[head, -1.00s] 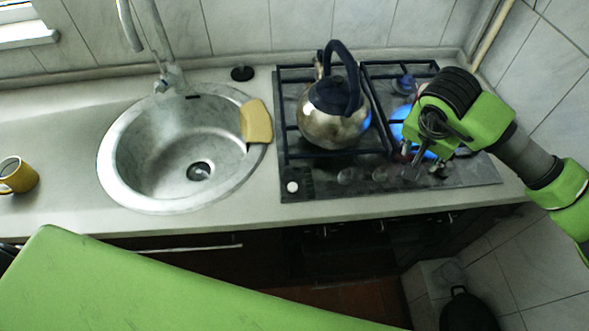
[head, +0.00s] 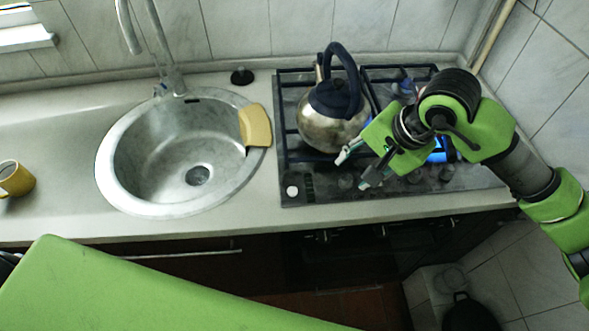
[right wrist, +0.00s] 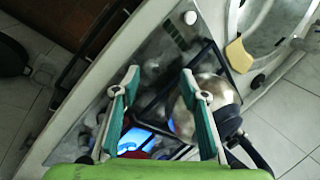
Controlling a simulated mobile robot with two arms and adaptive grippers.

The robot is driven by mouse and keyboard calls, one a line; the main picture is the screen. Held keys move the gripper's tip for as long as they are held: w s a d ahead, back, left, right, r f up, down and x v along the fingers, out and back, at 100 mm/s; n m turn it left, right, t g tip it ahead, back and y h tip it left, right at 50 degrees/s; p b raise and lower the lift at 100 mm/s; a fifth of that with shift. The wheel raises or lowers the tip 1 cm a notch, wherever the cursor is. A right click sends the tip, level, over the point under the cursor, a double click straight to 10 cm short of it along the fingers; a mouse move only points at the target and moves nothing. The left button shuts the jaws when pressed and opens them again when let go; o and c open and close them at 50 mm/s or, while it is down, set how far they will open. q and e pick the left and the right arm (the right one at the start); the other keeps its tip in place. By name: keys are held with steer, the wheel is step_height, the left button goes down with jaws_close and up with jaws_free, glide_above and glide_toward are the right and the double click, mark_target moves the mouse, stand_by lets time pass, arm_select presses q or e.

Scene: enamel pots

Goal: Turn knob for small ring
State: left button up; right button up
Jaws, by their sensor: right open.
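The black gas stove (head: 300,165) has a row of knobs along its front edge. A grey knob (head: 346,180) sits left of my fingertips, and another knob (head: 446,173) shows farther right; I cannot tell which serves the small ring. My right gripper (head: 354,171) is open and empty over the stove's front edge, with fingers pointing left. In the right wrist view the two fingers (right wrist: 160,76) stand apart with the stove front between them. My left gripper is out of view.
A steel kettle (head: 325,132) with a dark handle stands on the left grates, close behind my right gripper. A yellow mug (head: 18,180) stands at the far left. A tiled wall closes the right side.

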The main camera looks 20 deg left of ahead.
steer(key=s+a+r+m+g+y, duration=0.1)
steer(key=s+a+r+y, duration=0.1)
steer(key=a, duration=0.3)
steer(key=s+a+r+m+g+y, duration=0.1)
steer(key=s+a+r+y, duration=0.1)
steer(key=s+a+y, duration=0.2)
steer(key=shift+s+a+r, duration=0.2)
steer(key=shift+s+a, duration=0.45)
steer(key=shift+a, duration=0.45)
